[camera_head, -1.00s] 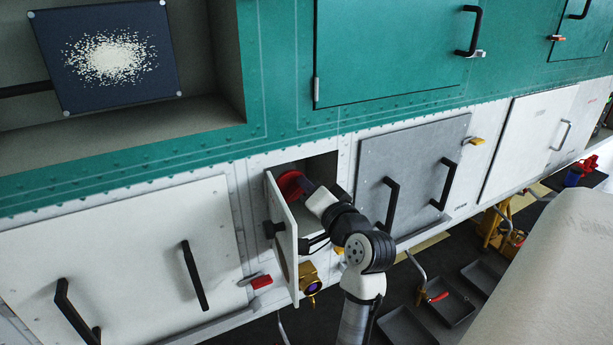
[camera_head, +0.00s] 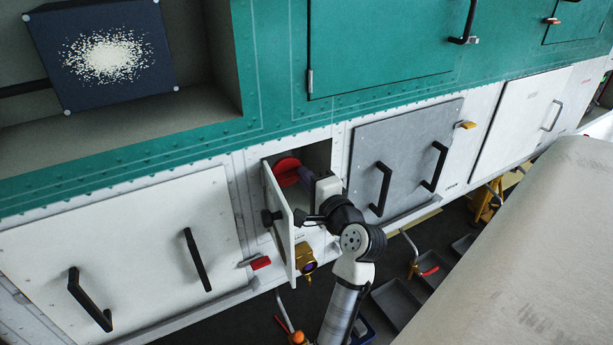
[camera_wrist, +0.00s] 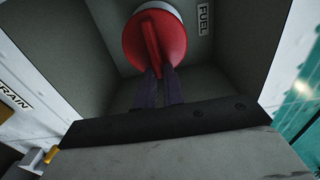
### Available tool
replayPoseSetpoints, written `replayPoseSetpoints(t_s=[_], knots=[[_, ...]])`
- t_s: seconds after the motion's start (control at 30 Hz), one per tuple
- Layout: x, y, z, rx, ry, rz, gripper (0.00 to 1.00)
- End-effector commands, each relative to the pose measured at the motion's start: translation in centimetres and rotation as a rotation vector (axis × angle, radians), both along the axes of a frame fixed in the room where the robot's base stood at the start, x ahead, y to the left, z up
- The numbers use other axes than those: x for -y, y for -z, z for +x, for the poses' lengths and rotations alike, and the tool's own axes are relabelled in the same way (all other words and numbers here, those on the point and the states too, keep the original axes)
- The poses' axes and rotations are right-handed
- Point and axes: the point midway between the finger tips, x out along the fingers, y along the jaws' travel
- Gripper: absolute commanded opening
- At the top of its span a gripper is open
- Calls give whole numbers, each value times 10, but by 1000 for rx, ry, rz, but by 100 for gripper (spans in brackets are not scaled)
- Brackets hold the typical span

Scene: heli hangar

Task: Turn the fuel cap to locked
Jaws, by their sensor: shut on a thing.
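The red round fuel cap (camera_wrist: 133,43) sits inside an open recess in the helicopter's side, beside a FUEL label (camera_wrist: 204,20). It also shows in the head view (camera_head: 286,171). A raised red grip bar (camera_wrist: 152,45) runs across its face. My gripper (camera_wrist: 158,78) has its two dark fingers closed on the lower end of this bar. In the head view my gripper (camera_head: 305,180) reaches into the recess from the right. The small hinged door (camera_head: 281,223) of the recess stands open to the left of my arm. I cannot tell a locked mark on the cap.
A brass fitting (camera_head: 305,258) sticks out below the recess. A grey panel (camera_head: 402,150) with black handles is at the right, and a white panel (camera_head: 120,262) is at the left. Trays (camera_head: 398,302) lie on the floor. A large pale surface (camera_head: 520,240) fills the lower right.

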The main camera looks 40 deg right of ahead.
Motion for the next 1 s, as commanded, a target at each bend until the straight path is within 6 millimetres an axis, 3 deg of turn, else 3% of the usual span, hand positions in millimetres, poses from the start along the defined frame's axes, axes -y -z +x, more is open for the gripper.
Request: replayPoseSetpoints(t_s=[0.5, 0.53, 0.67, 1.0], knots=[[1, 2, 0, 2, 1, 19, 0], [1, 2, 0, 2, 1, 19, 14], [0, 2, 0, 1, 1, 18, 31], [0, 2, -3, 3, 1, 16, 32]])
